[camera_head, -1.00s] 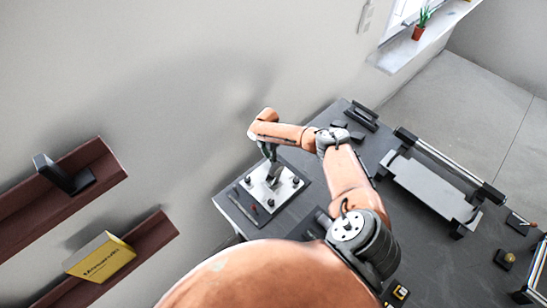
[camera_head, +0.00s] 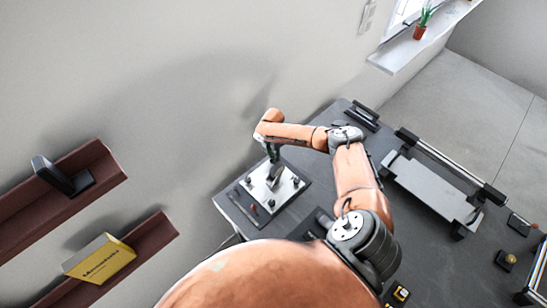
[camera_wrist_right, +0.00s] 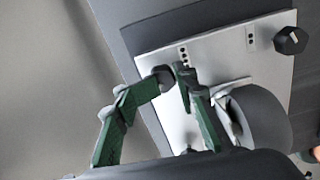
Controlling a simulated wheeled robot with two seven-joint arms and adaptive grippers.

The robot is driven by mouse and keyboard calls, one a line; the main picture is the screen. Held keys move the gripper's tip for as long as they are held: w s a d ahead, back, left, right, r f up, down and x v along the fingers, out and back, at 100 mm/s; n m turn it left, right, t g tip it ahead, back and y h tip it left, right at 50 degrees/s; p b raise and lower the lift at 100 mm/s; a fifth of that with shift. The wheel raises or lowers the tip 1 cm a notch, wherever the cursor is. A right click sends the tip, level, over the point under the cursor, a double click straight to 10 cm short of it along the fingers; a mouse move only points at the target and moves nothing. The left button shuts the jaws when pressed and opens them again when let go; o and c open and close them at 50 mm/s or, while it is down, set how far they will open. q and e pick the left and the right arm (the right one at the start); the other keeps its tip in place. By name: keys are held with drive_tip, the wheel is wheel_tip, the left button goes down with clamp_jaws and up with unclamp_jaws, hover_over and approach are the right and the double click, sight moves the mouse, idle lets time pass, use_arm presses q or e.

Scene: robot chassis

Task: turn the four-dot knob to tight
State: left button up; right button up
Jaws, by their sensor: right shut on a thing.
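A light panel (camera_head: 262,194) with several dark knobs lies on the dark table; it fills much of the right wrist view (camera_wrist_right: 222,62). The four-dot knob (camera_wrist_right: 163,73) is a small dark knob beside a column of black dots. My right gripper (camera_wrist_right: 172,84) has green-padded fingers and is shut on this knob, one finger on each side. The fingers hide part of the knob, and I cannot read its pointer. In the head view my right gripper (camera_head: 273,158) reaches down to the panel's far side. My left gripper is not in view.
Another knob (camera_wrist_right: 291,40) with a white pointer line sits at the panel's right in the wrist view. A grey rounded part (camera_wrist_right: 258,118) is near the fingers. A grey bench fixture (camera_head: 432,188) stands right of my arm. Shelves (camera_head: 62,204) hang on the wall at left.

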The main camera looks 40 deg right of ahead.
drive_tip(key=shift+o, duration=0.7)
drive_tip(key=shift+w+a, duration=0.3)
drive_tip(key=shift+o, duration=2.1)
drive_tip(key=shift+s+d, duration=0.2)
drive_tip(key=shift+s, duration=0.1)
drive_tip(key=shift+r, duration=0.25)
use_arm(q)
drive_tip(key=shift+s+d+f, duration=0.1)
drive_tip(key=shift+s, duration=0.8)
use_arm(e)
wheel_tip(320, 180, up, 12)
drive_tip(key=shift+f, duration=0.25)
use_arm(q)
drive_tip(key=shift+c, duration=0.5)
use_arm(e)
drive_tip(key=shift+c, duration=0.6)
